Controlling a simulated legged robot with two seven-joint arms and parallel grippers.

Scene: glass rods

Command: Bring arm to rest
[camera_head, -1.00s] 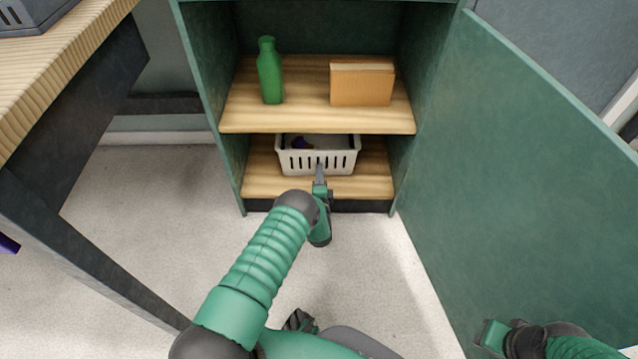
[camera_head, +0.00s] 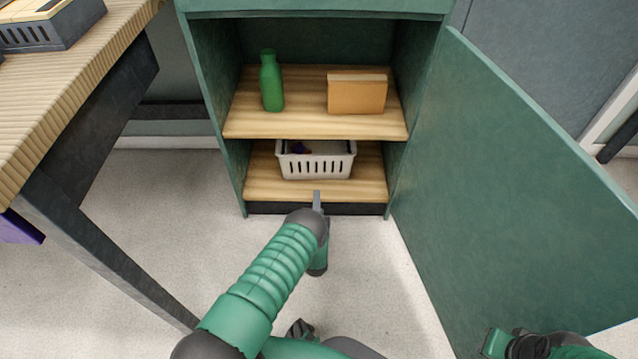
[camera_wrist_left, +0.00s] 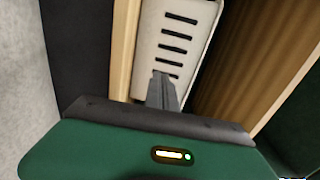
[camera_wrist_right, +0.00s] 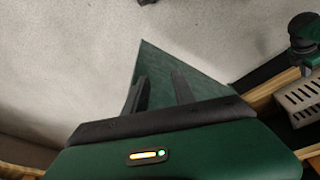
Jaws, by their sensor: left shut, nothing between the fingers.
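My left gripper (camera_head: 317,198) is at the front of the cabinet's lower shelf, just short of the white slotted basket (camera_head: 316,162). Its fingers are together and empty. In the left wrist view the closed fingers (camera_wrist_left: 162,88) point at the basket's slotted wall (camera_wrist_left: 176,38). My right gripper (camera_head: 497,343) is only partly in the head view, at the lower right by the open cabinet door. In the right wrist view its two fingers (camera_wrist_right: 159,88) stand apart with nothing held between them.
The green cabinet door (camera_head: 520,180) stands open on the right. A green bottle (camera_head: 271,84) and a tan box (camera_head: 357,94) stand on the upper shelf (camera_head: 305,124). A wooden table (camera_head: 75,75) is at the left. Clear floor (camera_head: 150,210) lies between table and cabinet.

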